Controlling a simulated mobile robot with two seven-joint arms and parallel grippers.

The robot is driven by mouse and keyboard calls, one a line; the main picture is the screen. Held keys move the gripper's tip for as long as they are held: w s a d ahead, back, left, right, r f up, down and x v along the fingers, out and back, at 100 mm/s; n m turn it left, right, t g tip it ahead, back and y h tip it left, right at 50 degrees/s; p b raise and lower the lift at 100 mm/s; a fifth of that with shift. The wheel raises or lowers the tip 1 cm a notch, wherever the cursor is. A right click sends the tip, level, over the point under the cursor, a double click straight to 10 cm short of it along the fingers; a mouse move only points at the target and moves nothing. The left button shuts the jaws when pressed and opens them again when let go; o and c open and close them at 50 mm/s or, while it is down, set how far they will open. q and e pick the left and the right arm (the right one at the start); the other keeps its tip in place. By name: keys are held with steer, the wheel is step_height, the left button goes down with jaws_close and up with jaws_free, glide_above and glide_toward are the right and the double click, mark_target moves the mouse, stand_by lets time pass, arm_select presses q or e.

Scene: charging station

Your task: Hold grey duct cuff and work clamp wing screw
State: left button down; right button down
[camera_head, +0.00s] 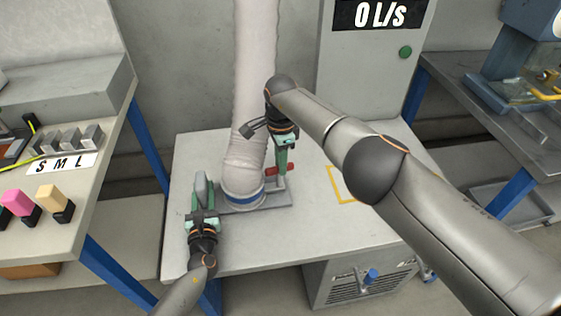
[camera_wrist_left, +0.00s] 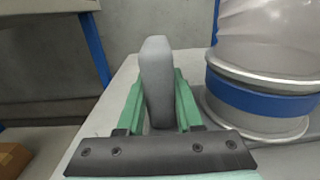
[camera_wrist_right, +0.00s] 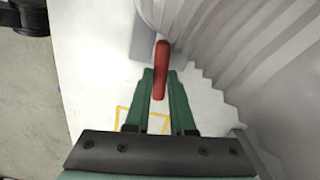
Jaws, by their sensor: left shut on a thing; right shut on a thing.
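The pale duct hose (camera_head: 252,90) comes down to a grey cuff (camera_wrist_left: 265,80) with a blue band (camera_head: 243,200) below it, on a grey base plate (camera_head: 279,199). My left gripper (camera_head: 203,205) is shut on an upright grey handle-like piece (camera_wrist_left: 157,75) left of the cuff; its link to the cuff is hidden. The red clamp wing screw (camera_wrist_right: 161,69) is between the fingertips of my right gripper (camera_wrist_right: 159,88), which is shut on it. In the head view the wing screw (camera_head: 271,171) shows right of the hose, partly behind the gripper.
The light table (camera_head: 330,240) has free room at front and right, with a yellow outlined square (camera_head: 341,190). A panel reading 0 L/s (camera_head: 380,15) stands behind. A left bench holds colored blocks (camera_head: 20,202) and grey blocks marked S M L (camera_head: 70,140).

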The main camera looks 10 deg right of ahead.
steer(key=shift+m, duration=0.4)
steer(key=m, duration=0.3)
steer(key=shift+m, duration=0.3)
steer(key=m, duration=0.5)
steer(key=shift+s, duration=0.1)
steer(key=m, duration=0.5)
steer(key=shift+a, duration=0.1)
steer(key=shift+m, duration=2.2)
steer(key=c, duration=0.8)
jaws_free()
steer(key=shift+o, duration=0.2)
